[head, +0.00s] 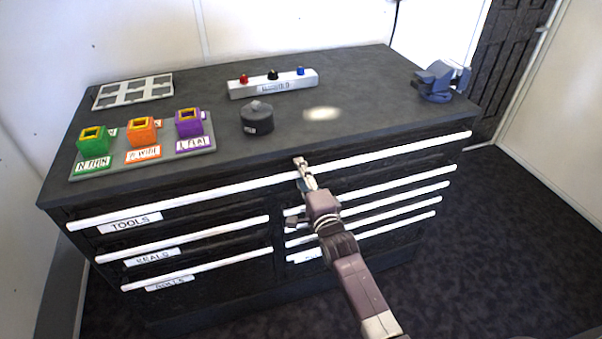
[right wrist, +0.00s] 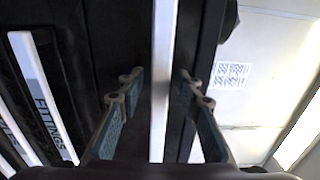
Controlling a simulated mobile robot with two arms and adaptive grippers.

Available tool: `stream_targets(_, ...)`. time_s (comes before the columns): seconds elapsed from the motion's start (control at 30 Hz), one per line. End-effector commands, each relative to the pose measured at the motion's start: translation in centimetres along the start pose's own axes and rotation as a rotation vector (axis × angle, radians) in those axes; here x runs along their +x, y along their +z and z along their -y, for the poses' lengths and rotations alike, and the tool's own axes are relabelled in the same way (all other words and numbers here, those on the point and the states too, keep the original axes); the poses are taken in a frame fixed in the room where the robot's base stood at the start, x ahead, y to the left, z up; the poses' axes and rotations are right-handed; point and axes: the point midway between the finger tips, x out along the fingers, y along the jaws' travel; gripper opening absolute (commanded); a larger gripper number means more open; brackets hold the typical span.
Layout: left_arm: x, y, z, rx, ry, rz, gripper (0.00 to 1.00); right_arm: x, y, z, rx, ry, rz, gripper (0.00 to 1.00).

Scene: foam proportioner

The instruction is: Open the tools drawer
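The tools drawer (head: 127,223) is the top drawer of the dark cabinet, marked by a TOOLS label at its left. Its long white handle (head: 220,189) runs across the whole front, and the drawer looks shut. My right gripper (head: 301,170) is at about the middle of this handle. In the right wrist view the white handle (right wrist: 163,40) runs between the two fingers of the right gripper (right wrist: 160,80). The fingers stand open, one on each side, with a gap visible on the left side. My left gripper is not in view.
Lower drawers with white handles, SEALS (head: 153,257) among them, lie below. On the cabinet top (head: 350,90) are a tray with green, orange and purple boxes (head: 144,132), a dark round pot (head: 257,118), a white button bar (head: 273,84) and a vise (head: 440,80). Dark floor is free at right.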

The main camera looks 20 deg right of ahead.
Motion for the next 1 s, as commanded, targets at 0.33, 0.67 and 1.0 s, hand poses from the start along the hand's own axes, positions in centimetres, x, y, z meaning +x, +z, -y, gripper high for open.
stream_targets(0.33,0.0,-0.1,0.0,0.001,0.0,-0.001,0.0,0.0,0.0,0.0,0.0,0.0,0.0,0.0)
stream_targets(0.67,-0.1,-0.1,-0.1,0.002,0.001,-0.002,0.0,-0.2,0.0,0.0,0.0,0.001,0.0,0.0)
stream_targets(1.0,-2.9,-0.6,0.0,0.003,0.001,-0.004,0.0,-4.6,0.0,0.2,0.0,0.008,0.0,0.0)
